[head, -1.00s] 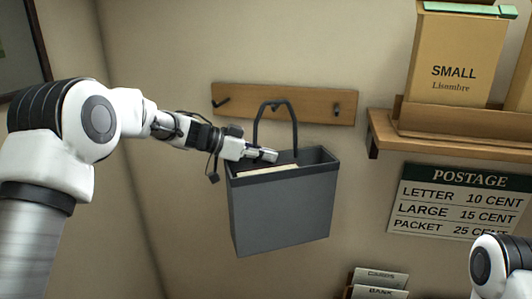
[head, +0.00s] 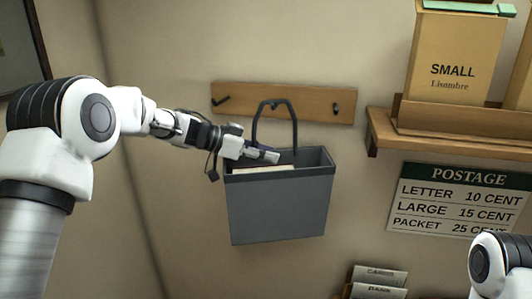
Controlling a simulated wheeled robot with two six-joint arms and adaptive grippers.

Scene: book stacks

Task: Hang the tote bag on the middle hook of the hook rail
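The grey tote bag (head: 278,210) hangs almost level against the wall below the hook rail (head: 315,105), with its mouth up and something pale inside. The top of its dark handle (head: 295,125) overlaps the middle of the rail and hides the middle hook, so I cannot tell whether it rests on the hook. My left gripper (head: 276,156) is at the bag's mouth, under the handle's arch and in front of its left part. Whether its fingers are apart or shut is too small to tell. My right gripper is out of view.
The rail's left hook (head: 221,101) and right hook (head: 337,109) are bare. A wooden shelf (head: 455,146) with boxes juts out at right, above a postage sign (head: 460,202). A card holder (head: 375,285) stands below. The wall left of the bag is clear.

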